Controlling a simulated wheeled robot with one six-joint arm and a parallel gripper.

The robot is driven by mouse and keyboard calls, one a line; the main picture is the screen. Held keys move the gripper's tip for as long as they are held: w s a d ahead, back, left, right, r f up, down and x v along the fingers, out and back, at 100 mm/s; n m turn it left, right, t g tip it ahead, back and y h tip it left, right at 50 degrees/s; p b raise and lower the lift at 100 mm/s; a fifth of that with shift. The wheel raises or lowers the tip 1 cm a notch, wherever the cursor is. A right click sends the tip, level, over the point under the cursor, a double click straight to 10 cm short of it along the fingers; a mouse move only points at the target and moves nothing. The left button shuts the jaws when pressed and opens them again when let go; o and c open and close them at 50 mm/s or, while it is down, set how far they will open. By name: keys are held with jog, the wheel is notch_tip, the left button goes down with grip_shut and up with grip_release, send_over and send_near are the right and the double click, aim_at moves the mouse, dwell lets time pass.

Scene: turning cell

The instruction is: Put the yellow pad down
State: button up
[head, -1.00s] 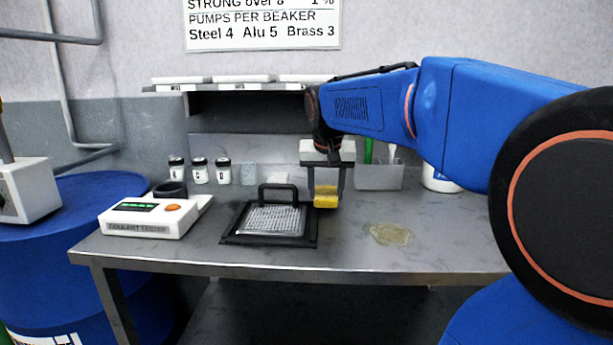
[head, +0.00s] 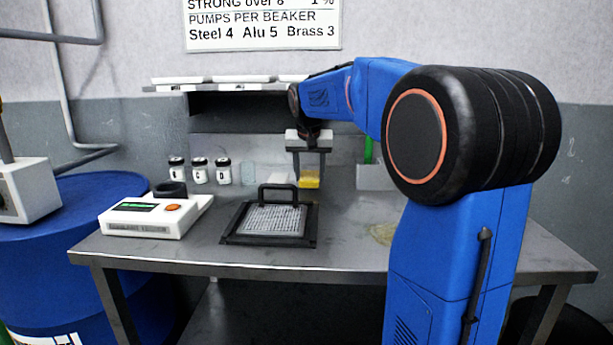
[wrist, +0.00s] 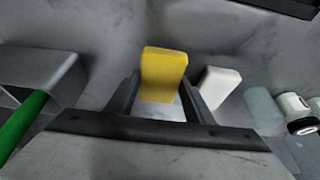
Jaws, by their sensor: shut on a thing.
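The yellow pad (head: 309,179) is a small block held between the fingers of my gripper (head: 309,166). In the head view it hangs at the back of the bench, just behind and right of the framed mesh tray. The wrist view shows the yellow pad (wrist: 163,75) between the two dark fingers of my gripper (wrist: 160,98), sticking out past their tips. I cannot tell whether the pad touches the bench top. A white block (wrist: 215,87) lies close beside the right finger; in the head view the white block (head: 280,181) is left of the pad.
The grey bench (head: 190,247) carries a black-framed mesh tray (head: 236,238) with a handle, a white coolant tester (head: 150,219), several small jars (head: 200,171) and a grey bin (head: 374,178). A shelf (head: 225,86) hangs above.

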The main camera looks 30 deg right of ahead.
aim_at(306, 173)
jog(key=w, duration=0.3)
jog(key=shift+d, duration=0.3)
jog(key=shift+w+f, duration=0.1)
jog(key=shift+f, duration=0.65)
jog(key=shift+f, duration=0.45)
jog(key=shift+f, duration=0.15)
jog(key=o, duration=0.9)
jog(key=shift+s+f, duration=0.2)
jog(key=shift+r, duration=0.4)
jog(key=v, duration=1.2)
jog(key=shift+r, duration=0.3)
